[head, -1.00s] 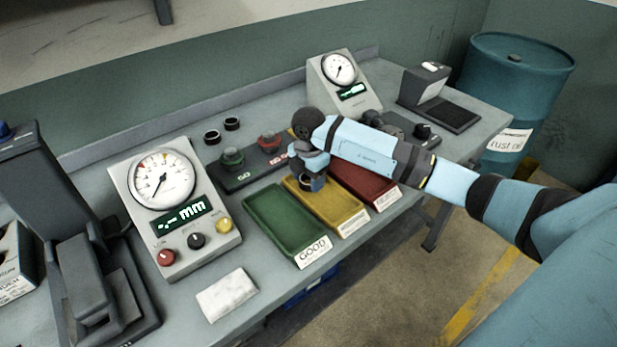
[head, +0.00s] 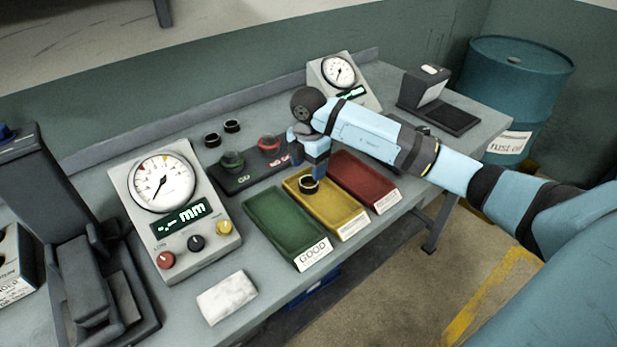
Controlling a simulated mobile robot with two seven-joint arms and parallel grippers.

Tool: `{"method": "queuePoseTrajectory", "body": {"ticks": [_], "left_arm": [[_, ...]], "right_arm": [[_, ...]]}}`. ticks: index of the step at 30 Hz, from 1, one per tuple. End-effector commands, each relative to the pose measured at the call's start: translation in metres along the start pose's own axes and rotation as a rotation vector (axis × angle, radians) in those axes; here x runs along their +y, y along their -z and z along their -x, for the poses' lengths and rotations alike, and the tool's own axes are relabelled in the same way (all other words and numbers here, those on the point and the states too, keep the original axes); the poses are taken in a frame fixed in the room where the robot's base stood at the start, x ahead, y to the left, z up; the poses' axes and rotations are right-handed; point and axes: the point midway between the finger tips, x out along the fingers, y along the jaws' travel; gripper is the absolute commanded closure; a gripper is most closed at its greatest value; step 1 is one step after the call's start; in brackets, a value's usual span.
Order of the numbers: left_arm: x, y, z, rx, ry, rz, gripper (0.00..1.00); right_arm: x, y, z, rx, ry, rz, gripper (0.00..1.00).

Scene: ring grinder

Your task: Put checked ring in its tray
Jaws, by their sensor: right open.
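The checked ring (head: 308,184), dark with a pale inside, sits in the far part of the yellow tray (head: 340,217). My right gripper (head: 314,172) is open just above and behind the ring, at the tray's far end. Its fingers are small and partly overlap the ring's far side, so I cannot tell whether they touch it. The green tray (head: 283,226), labelled GOOD, is to the left and empty. The red tray (head: 363,178) is to the right and looks empty. My left gripper is not in view.
Two dark rings (head: 232,126) lie on the bench behind the GO gauge block (head: 231,163). A measuring unit with a dial (head: 165,183) stands left of the trays. A white cloth (head: 227,297) lies at the front edge. A blue drum (head: 515,95) stands right of the bench.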

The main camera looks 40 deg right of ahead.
Motion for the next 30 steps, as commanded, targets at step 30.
{"method": "queuePoseTrajectory", "body": {"ticks": [30], "left_arm": [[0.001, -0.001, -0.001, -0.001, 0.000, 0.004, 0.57]], "right_arm": [[0.000, 0.000, 0.068, 0.000, 0.000, -0.001, 0.35]]}}
